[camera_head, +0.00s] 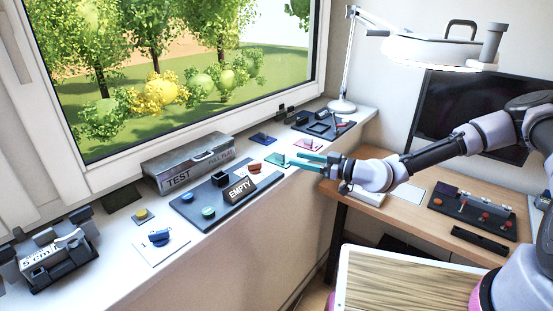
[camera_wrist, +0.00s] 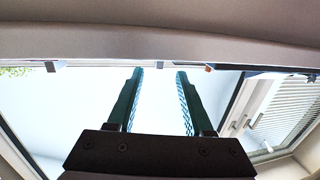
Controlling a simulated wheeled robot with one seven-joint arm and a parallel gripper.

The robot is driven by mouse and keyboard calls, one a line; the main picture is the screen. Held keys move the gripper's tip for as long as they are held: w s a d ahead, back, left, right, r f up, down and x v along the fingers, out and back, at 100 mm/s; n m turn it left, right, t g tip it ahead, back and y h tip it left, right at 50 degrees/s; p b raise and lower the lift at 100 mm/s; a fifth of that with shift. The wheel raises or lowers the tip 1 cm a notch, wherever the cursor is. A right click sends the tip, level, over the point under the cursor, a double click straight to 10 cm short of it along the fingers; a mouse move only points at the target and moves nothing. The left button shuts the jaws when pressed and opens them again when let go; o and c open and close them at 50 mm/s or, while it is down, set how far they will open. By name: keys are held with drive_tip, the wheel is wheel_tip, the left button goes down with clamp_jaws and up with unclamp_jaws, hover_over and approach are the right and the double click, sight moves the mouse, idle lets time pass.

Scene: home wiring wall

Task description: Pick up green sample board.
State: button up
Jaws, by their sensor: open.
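The green sample board (camera_head: 277,159) is a small flat teal-green piece on the white window sill, near the middle of the head view. My gripper (camera_head: 294,160) reaches in from the right, its two teal fingers pointing left, with the tips close to the board's right side. I cannot tell whether they touch it or hover above. In the wrist view my gripper (camera_wrist: 160,73) is open, with a clear gap between the fingers and nothing held. The green board cannot be made out in the wrist view.
On the sill (camera_head: 110,285), a pink board (camera_head: 307,145) and a blue board (camera_head: 263,138) lie near the green one. A dark tray with the EMPTY sign (camera_head: 240,189) and a grey TEST box (camera_head: 188,163) stand to the left. A lamp (camera_head: 342,104) stands behind.

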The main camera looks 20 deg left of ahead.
sight(280, 153)
drive_tip(key=x, duration=0.7)
drive_tip(key=shift+w+a+r, duration=0.15)
drive_tip(key=shift+a+r, duration=0.2)
drive_tip(key=shift+r, duration=0.05)
drive_tip(key=shift+c, duration=0.3)
clamp_jaws()
